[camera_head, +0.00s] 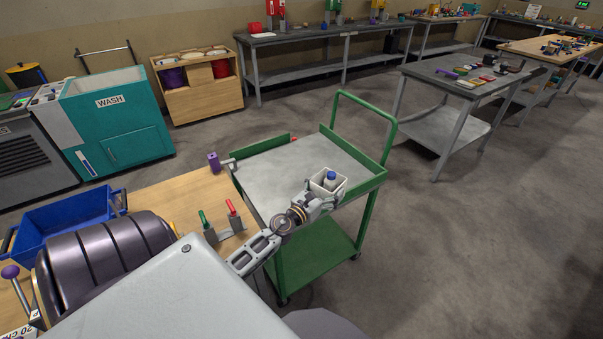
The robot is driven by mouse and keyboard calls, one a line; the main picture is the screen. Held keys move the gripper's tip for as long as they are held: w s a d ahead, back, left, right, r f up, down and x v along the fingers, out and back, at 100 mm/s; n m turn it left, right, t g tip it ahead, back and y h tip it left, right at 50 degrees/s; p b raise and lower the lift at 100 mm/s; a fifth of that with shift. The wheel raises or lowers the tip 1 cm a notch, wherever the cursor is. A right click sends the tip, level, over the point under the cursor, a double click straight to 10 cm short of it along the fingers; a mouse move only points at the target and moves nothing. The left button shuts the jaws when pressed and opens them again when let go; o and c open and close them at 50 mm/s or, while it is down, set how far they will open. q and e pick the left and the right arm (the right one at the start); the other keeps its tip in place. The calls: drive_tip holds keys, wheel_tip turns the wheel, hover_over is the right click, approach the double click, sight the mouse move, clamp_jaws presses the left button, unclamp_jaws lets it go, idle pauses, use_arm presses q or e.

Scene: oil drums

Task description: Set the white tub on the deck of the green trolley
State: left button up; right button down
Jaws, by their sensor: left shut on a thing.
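The white tub (316,188) is a small square open box with a blue-capped white bottle (331,178) in it. My left gripper (321,197) is shut on the tub at its near side. The tub appears over the near right part of the grey deck (285,165) of the green trolley (369,212). I cannot tell whether its base touches the deck; the gripper hides part of it. My right gripper is not in view.
The trolley's deck is bare around the tub, with green raised edges and a tall handle (368,106) at the back. A wooden bench (170,198) left of it holds a blue crate (62,220), red and green-handled tools (226,226) and a dark ribbed barrel (105,258).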

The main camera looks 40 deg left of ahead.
use_arm(q)
drive_tip(key=shift+a+r, duration=0.2)
drive_tip(key=shift+a, duration=0.6)
